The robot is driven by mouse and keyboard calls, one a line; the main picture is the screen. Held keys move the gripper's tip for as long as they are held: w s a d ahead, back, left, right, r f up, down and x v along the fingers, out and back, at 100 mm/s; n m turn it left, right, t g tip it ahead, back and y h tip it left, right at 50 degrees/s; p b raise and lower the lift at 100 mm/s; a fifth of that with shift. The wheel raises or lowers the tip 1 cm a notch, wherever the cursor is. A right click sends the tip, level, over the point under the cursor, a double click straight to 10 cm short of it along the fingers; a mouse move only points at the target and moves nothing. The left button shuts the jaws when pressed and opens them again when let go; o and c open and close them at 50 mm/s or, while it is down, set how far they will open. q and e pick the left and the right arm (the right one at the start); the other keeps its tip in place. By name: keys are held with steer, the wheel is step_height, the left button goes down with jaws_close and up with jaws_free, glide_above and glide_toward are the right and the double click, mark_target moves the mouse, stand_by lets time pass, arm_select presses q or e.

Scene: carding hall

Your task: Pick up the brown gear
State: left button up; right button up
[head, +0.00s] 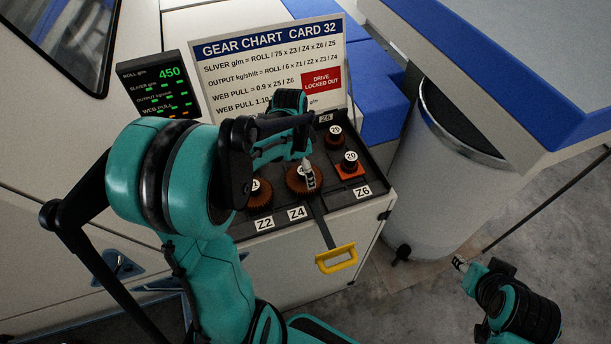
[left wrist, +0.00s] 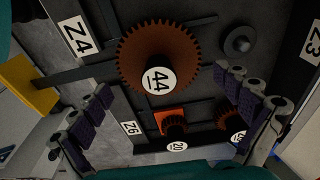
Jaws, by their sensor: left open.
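Several brown gears sit on the dark gear plate. The largest in the left wrist view is the brown gear labelled 44 (left wrist: 158,48), lying flat by the Z4 label; in the head view it shows as the Z4 gear (head: 294,185), partly covered by my gripper. My left gripper (head: 308,176) is over this gear. In the left wrist view its two padded fingers (left wrist: 163,88) are spread wide, with the gear between and beyond them and nothing held. My right gripper (head: 459,263) is at the lower right, away from the gears; its jaw state is unclear.
Smaller gears labelled 20 (head: 350,157) and 29 (head: 335,139) stand close by, the 20 over an orange square (head: 356,172). Another gear (head: 264,196) sits at Z2, partly hidden. The gear chart (head: 270,60) rises behind. A yellow handle (head: 337,260) hangs in front.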

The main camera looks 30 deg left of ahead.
arm_select(q)
step_height(320, 180, down, 2)
steer(key=shift+d+f, duration=0.1)
steer(key=shift+f, duration=0.1)
steer(key=c, duration=1)
steer(key=shift+s+d+r, duration=0.1)
steer(key=shift+s+r, duration=0.05)
steer(key=shift+s, duration=0.05)
steer(key=c, duration=1)
steer(key=shift+s+d, duration=0.15)
jaws_close()
